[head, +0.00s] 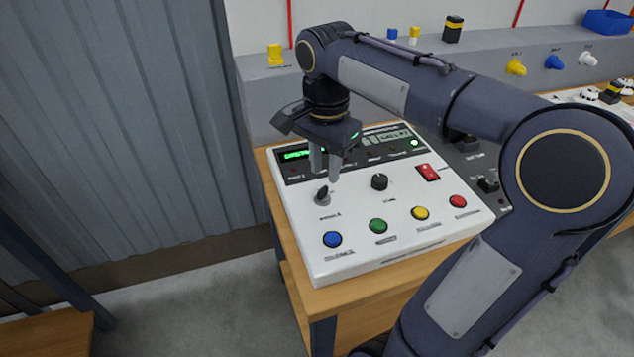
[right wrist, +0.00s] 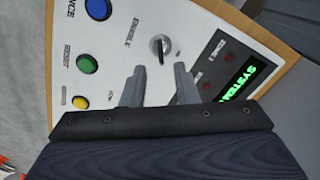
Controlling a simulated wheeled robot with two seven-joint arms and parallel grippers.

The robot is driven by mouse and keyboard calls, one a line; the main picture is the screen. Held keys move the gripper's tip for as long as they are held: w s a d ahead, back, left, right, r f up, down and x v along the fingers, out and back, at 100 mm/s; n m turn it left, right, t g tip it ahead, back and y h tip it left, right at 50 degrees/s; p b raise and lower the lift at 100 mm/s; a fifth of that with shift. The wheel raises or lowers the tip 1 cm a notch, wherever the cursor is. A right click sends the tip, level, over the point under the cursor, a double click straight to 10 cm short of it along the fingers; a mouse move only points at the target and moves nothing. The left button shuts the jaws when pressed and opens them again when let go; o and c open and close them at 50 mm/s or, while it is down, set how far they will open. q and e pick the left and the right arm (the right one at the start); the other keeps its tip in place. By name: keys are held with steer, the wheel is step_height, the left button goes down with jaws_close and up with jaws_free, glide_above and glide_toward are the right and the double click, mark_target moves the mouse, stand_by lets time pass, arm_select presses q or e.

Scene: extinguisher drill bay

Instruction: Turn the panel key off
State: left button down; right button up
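The white control panel (head: 300,255) sits on a wooden bench. Its panel key (head: 322,194) is a small dark key in a round metal lock at the panel's left. In the right wrist view the key (right wrist: 160,47) stands just beyond the fingertips, in line with the gap between them. My right gripper (head: 325,178) points down over the key, its fingers apart and empty. The wrist view shows the same open gripper (right wrist: 159,68). Whether a fingertip touches the key cannot be told. My left gripper is not in view.
The panel also bears a black knob (head: 379,181), a red rocker switch (head: 428,172), and blue (head: 332,239), green (head: 378,226), yellow (head: 420,213) and red (head: 457,201) buttons. A green-lit display (head: 296,155) is at the back. A corrugated wall (head: 130,120) stands left.

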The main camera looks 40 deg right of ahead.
mark_target(324, 187)
steer(key=shift+f+b, duration=0.3)
steer(key=shift+f, duration=1.9)
jaws_close()
